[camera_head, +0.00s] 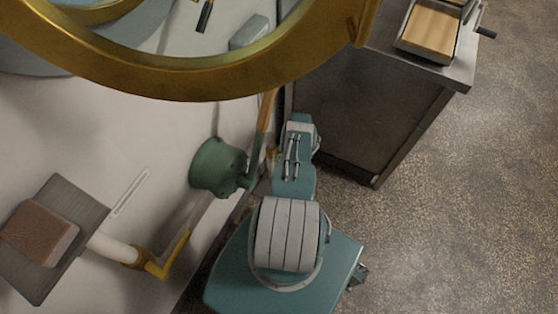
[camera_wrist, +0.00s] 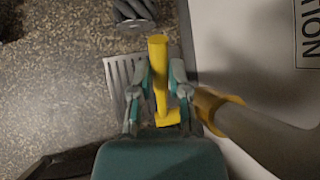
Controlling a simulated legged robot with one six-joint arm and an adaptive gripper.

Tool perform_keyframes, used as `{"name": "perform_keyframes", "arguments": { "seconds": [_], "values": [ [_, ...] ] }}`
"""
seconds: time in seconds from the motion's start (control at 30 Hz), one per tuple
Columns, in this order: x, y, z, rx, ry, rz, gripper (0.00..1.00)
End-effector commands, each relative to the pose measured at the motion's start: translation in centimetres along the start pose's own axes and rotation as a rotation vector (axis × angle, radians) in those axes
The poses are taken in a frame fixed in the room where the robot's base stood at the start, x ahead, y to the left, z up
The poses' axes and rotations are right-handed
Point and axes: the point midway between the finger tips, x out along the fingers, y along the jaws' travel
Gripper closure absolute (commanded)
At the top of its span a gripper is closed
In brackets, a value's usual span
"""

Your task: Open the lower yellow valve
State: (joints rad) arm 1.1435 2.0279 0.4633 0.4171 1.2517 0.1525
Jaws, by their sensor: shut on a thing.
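In the wrist view my gripper (camera_wrist: 161,82) has its two grey and teal fingers on either side of a yellow valve lever (camera_wrist: 158,50) and is shut on it. The lever stands lengthwise between the fingers, its top end sticking out beyond the fingertips. A pale pipe (camera_wrist: 255,130) with a yellow collar (camera_wrist: 207,104) comes in from the right beside the fingers. In the head view another view of a yellow valve lever (camera_head: 172,255) shows on a white pipe (camera_head: 112,247); I cannot tell whether it is the same valve. My gripper's fingers are not clear there.
A green fitting (camera_head: 215,167) is on the pale wall, near my arm. A brown block (camera_head: 40,232) lies on a grey plate (camera_head: 75,205). A brass ring (camera_head: 200,85) crosses the top. A dark cabinet (camera_head: 365,110) stands at upper right. Speckled floor (camera_head: 460,220) is open at right.

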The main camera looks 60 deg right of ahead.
Motion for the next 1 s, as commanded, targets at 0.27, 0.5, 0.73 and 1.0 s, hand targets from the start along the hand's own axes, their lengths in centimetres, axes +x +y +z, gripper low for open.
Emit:
{"name": "perform_keyframes", "arguments": {
  "seconds": [0.27,0.5,0.73,1.0],
  "values": [
    [-0.38,-0.12,-0.26,0.000,0.007,-0.003,1.00],
    [-0.41,-0.13,-0.29,0.000,0.009,-0.003,0.64],
    [-0.24,-0.08,-0.16,0.000,0.003,-0.002,0.43],
    [-0.81,-0.10,-0.12,0.000,0.002,-0.002,0.43]
  ]
}}
